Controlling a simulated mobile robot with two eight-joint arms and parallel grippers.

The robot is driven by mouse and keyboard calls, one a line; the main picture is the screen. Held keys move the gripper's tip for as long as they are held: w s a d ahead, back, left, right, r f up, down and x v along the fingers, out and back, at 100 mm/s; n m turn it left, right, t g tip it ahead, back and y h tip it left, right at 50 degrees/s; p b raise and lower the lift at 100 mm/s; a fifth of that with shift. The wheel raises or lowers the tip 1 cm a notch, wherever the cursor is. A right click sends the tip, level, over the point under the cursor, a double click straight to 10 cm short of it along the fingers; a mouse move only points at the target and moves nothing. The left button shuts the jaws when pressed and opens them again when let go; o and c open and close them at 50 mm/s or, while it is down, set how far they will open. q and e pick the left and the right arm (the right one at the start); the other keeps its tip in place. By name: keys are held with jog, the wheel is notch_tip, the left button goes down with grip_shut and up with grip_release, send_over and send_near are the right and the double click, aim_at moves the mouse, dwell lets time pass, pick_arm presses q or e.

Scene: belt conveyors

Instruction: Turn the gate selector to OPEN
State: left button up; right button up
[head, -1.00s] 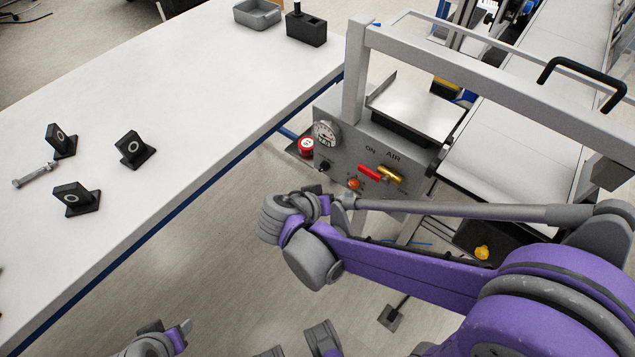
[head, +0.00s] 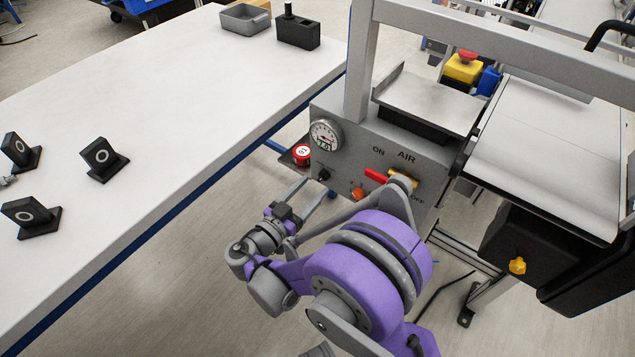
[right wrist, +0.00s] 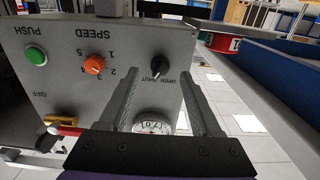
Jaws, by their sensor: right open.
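The gate selector is a small black knob (right wrist: 159,66) on the grey panel, with OPEN and SHUT lettering beside it in the right wrist view. That view shows the panel upside down, and I cannot tell for sure which word the knob points to. In the head view the knob (head: 323,175) sits low on the panel, below the gauge. My right gripper (head: 316,188) is open and empty in front of it. In the right wrist view its fingers (right wrist: 158,82) stand on either side of the knob, apart from it. My left gripper is out of view.
The panel also holds an orange SPEED dial (right wrist: 94,64), a green PUSH button (right wrist: 36,56), a gauge (head: 325,134) and a red-handled air valve (head: 377,175). A red round item (head: 301,153) is left of the panel. A white table (head: 190,110) stands at left.

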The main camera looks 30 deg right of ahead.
aim_at(319, 181)
jog(key=shift+x, duration=1.7)
grip_shut()
